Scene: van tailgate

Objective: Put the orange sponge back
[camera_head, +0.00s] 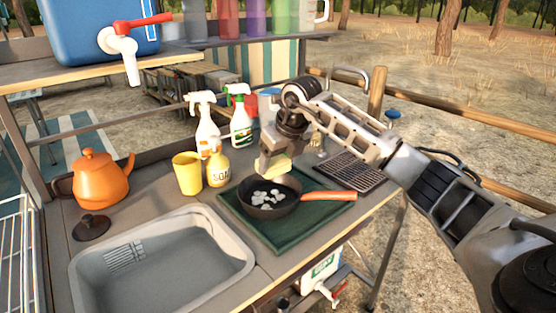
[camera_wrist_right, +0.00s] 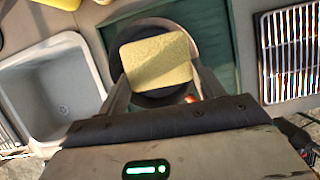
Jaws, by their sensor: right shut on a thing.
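My right gripper (camera_head: 275,158) is shut on a yellow sponge (camera_head: 280,163), which looks pale yellow rather than orange. The sponge also shows between the fingers in the right wrist view (camera_wrist_right: 157,60). The gripper holds it above a dark frying pan (camera_head: 246,207). Whitish patches (camera_head: 268,195) lie in the pan; I cannot tell if they are foam. The pan, with an orange-brown handle (camera_head: 329,196), stands on a dark green mat (camera_head: 287,236). I see no other sponge. My left gripper is not in view.
A grey sink (camera_head: 180,262) is at the front left. An orange kettle (camera_head: 101,179), yellow cup (camera_head: 187,173), soap bottle (camera_head: 218,168) and spray bottles (camera_head: 240,124) stand behind. A dark grate (camera_head: 350,172) lies right of the pan. A blue water container (camera_head: 95,35) sits on the upper shelf.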

